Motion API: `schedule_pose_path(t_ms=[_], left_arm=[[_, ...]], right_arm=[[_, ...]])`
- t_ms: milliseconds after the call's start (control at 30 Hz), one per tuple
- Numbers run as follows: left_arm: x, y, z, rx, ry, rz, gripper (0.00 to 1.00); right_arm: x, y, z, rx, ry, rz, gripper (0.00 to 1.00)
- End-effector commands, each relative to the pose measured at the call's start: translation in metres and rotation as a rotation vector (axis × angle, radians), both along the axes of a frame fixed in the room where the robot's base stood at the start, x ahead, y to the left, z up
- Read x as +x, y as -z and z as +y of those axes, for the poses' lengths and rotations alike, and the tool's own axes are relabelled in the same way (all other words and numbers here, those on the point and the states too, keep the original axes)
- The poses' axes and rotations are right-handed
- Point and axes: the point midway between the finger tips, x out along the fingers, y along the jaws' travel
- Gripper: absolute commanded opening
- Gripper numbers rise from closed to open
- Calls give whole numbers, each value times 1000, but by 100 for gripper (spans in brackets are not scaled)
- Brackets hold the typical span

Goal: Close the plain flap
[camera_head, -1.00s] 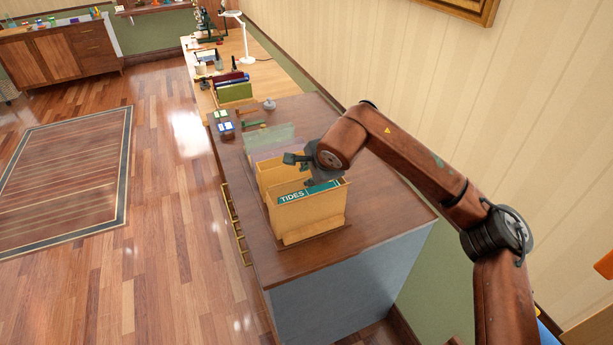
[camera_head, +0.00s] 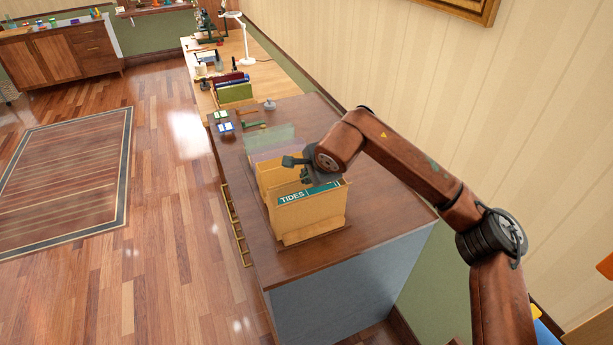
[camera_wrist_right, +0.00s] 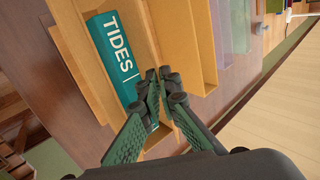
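A tan box (camera_head: 309,221) stands on the dark wooden cabinet top, with a teal book marked TIDES upright in it; the book (camera_wrist_right: 114,55) also shows in the right wrist view. A second tan box (camera_head: 272,176) stands just behind. I cannot tell which panel is the plain flap. My right gripper (camera_head: 297,167) is over the boxes, just behind the book. In the right wrist view its fingertips (camera_wrist_right: 159,75) are together beside the book's end, with nothing seen between them. Whether they touch a tan panel is unclear. My left gripper is out of view.
Translucent green and purple panels (camera_head: 270,137) stand behind the boxes. Small items (camera_head: 225,127) lie at the cabinet's far end. A light desk with a white lamp (camera_head: 240,38) is beyond. The wall is close on the right; the cabinet top (camera_head: 378,218) is bare there.

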Motion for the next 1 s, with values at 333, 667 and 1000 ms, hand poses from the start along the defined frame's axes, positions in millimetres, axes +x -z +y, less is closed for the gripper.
schedule_pose_path(t_ms=[333,667,1000], left_arm=[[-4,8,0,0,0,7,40],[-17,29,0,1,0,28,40],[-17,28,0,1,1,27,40]], right_arm=[[-1,5,-2,15,1,-54,0],[-7,11,-3,72,1,-224,0],[-8,7,-2,77,0,-237,0]])
